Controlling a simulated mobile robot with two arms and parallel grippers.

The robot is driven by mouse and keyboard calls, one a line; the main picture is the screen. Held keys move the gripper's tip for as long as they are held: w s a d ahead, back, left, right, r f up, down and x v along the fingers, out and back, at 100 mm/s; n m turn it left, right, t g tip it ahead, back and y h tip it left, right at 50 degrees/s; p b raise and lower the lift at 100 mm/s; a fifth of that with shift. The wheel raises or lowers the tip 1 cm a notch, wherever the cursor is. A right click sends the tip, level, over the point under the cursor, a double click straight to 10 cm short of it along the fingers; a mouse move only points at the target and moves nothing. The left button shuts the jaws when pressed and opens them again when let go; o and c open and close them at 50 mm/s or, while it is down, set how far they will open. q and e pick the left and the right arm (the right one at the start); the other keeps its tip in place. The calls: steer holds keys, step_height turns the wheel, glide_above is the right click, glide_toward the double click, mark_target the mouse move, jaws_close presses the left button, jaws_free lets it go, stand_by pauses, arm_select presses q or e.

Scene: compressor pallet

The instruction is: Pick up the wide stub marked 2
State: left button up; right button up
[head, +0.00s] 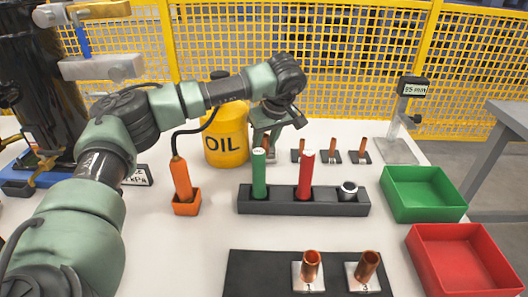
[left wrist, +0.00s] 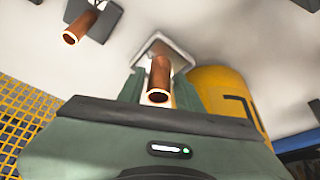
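Two wide copper stubs stand on white plates on a dark mat in front, a left one (head: 311,266) and a right one (head: 367,266). My left gripper (head: 267,142) is at the back of the table, pointing down, beside the oil can. In the left wrist view its fingers (left wrist: 160,88) stand on either side of another copper stub (left wrist: 159,76), on a pale square plate. Whether they touch it is unclear, and no number shows on it. My right gripper is not in view.
Several thin stubs (head: 333,146) stand right of the gripper. The yellow oil can (head: 226,140) is close on its left. A black holder (head: 330,207) with green and red cylinders lies in front. Green (head: 422,192) and red (head: 462,262) bins stand at right.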

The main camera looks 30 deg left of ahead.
arm_select(q)
jaws_close()
steer(key=shift+r, duration=0.15)
